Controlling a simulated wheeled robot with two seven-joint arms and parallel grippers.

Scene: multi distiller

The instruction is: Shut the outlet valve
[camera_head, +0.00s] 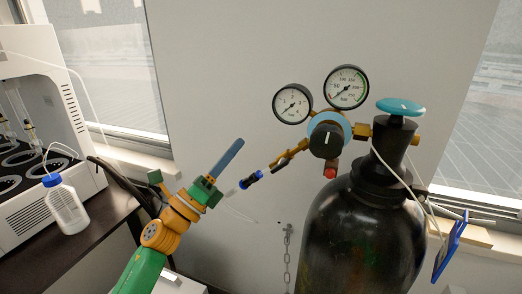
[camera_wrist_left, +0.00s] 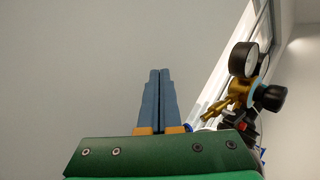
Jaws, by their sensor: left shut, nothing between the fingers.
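A brass regulator with a black knob (camera_head: 326,139) is fixed to a dark gas cylinder (camera_head: 362,235). A thin brass outlet branch (camera_head: 290,155) slopes down and left from it to a blue-and-black fitting (camera_head: 251,180). A small dark part shows on this branch, but I cannot tell the outlet valve's handle position. My left gripper (camera_head: 240,143) is shut and empty, its blue fingers pointing up and right, left of the branch and apart from it. In the left wrist view the shut fingers (camera_wrist_left: 160,73) are left of the brass branch (camera_wrist_left: 223,105). My right gripper is out of view.
Two gauges (camera_head: 292,104) (camera_head: 346,87) sit above the regulator, and a teal handwheel (camera_head: 400,106) tops the cylinder. A chain (camera_head: 287,255) hangs on the wall. A white bottle (camera_head: 66,205) stands on the dark table at left, beside a white machine (camera_head: 45,125).

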